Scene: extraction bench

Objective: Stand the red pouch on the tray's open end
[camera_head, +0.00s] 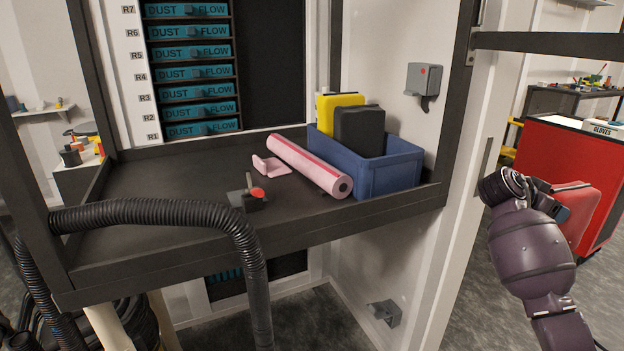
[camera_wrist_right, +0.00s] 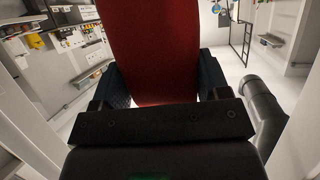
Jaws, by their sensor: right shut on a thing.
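The red pouch (camera_head: 577,208) is in my right gripper (camera_head: 561,212), held out in the air at the right of the head view, well right of the bench. In the right wrist view the red pouch (camera_wrist_right: 154,45) rises between the two dark fingers of my right gripper (camera_wrist_right: 160,88), which are shut on it. The blue tray (camera_head: 392,176) sits at the right end of the dark bench. A yellow pouch (camera_head: 341,100) and a black pouch (camera_head: 360,131) stand in its left part. The tray's right part looks free, though its floor is hidden. My left gripper is not in view.
A pink roll (camera_head: 309,166) lies against the tray's left side, with a pink piece (camera_head: 271,166) and a small red-knobbed block (camera_head: 247,197) further left. A raised rim (camera_head: 330,222) edges the bench. A dark upright post (camera_head: 463,75) and a red cabinet (camera_head: 560,150) stand right.

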